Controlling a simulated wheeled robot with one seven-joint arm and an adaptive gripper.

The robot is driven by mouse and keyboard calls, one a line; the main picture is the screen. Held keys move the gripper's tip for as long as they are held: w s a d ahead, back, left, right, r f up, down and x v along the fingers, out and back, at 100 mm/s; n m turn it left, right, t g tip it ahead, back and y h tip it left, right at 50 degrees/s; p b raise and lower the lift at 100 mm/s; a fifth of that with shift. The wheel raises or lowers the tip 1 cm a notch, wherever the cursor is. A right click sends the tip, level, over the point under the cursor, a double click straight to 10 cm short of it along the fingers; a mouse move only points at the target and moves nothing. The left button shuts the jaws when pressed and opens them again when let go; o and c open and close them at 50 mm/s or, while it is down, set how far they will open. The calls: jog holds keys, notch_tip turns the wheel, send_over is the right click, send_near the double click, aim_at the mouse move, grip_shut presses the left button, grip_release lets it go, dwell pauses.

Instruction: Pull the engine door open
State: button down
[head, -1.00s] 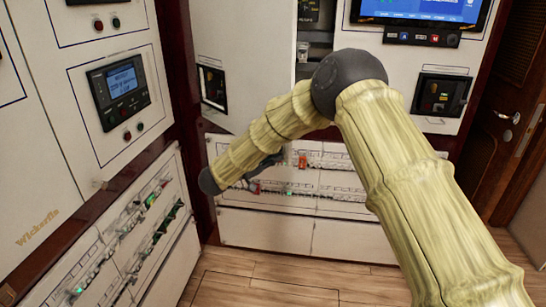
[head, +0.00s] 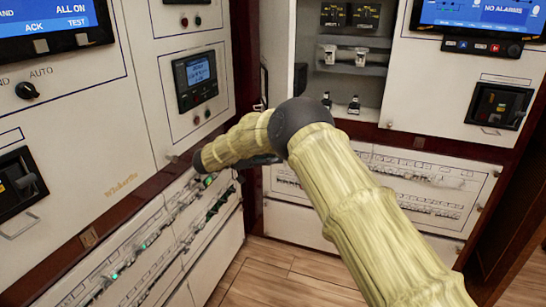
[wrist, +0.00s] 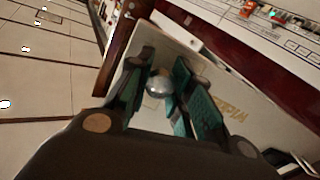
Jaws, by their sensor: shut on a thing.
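A white door panel (head: 140,130) with "Wickerfin" lettering stands at the left in the head view; no engine label is readable on it. Its lettered lower part (wrist: 205,85) also fills the middle of the wrist view. A round silver knob (wrist: 158,84) sits near the panel's corner. My gripper (wrist: 170,78) is shut on this knob, with its teal pads on both sides. In the head view the gripper is mostly hidden by my arm at the panel's lower right. I cannot tell whether this panel stands ajar.
At the back, an open compartment (head: 350,75) shows black units and breakers, with a pale panel (head: 277,50) seen steeply at its left. Breaker rows (head: 150,240) run below the left panel. Wooden floor (head: 285,270) is clear in front of the cabinets.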

jog(key=shift+d, duration=0.15)
jog(key=c, duration=1.2)
grip_release()
jog(key=a, duration=0.7)
jog(key=shift+s+a, duration=0.3)
jog(key=shift+s, duration=0.05)
